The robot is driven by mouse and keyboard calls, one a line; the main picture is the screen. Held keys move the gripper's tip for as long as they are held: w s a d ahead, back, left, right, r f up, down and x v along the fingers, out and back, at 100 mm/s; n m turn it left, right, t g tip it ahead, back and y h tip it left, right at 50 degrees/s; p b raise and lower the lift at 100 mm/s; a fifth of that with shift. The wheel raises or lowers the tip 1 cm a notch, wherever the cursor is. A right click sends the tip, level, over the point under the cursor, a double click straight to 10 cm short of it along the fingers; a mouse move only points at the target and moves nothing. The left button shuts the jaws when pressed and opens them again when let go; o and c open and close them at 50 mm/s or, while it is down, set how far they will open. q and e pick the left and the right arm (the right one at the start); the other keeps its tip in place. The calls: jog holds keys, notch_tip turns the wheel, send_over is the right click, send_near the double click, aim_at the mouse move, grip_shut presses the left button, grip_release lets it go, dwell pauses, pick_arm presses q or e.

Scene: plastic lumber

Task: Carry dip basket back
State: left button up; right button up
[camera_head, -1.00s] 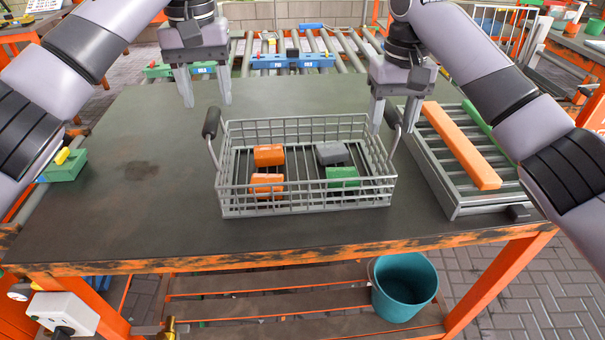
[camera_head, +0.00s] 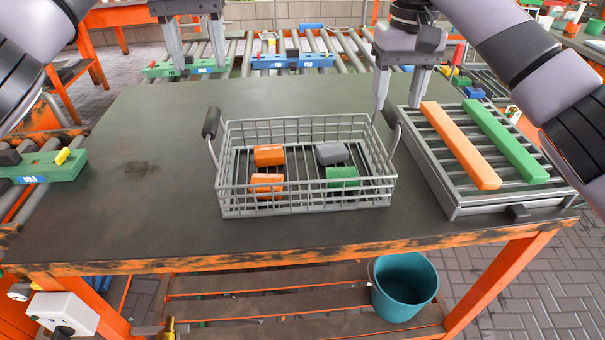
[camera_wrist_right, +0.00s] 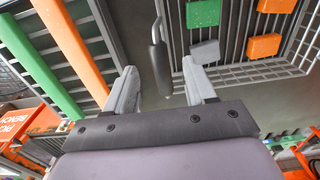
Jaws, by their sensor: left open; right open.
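The grey wire dip basket (camera_head: 305,205) stands on the dark table (camera_head: 130,215) and holds orange, green and grey blocks. Its left handle (camera_head: 211,123) has a black grip and stands up at the basket's left end. Its right handle (camera_head: 394,140) is partly hidden behind my right gripper. My right gripper (camera_head: 398,95) is open above and behind the basket's right end. In the right wrist view the black handle grip (camera_wrist_right: 160,68) shows beyond and between the open fingers, not clasped. My left gripper (camera_head: 198,62) is open and empty, raised behind the basket's left side.
A grey slatted rack (camera_head: 455,205) right of the basket bears an orange bar (camera_head: 460,145) and a green bar (camera_head: 505,140). A roller conveyor (camera_head: 300,50) runs behind the table. The table's left part is clear. A teal bucket (camera_head: 404,290) stands below.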

notch_tip(320, 180, up, 7)
dwell(0.3)
dwell(0.5)
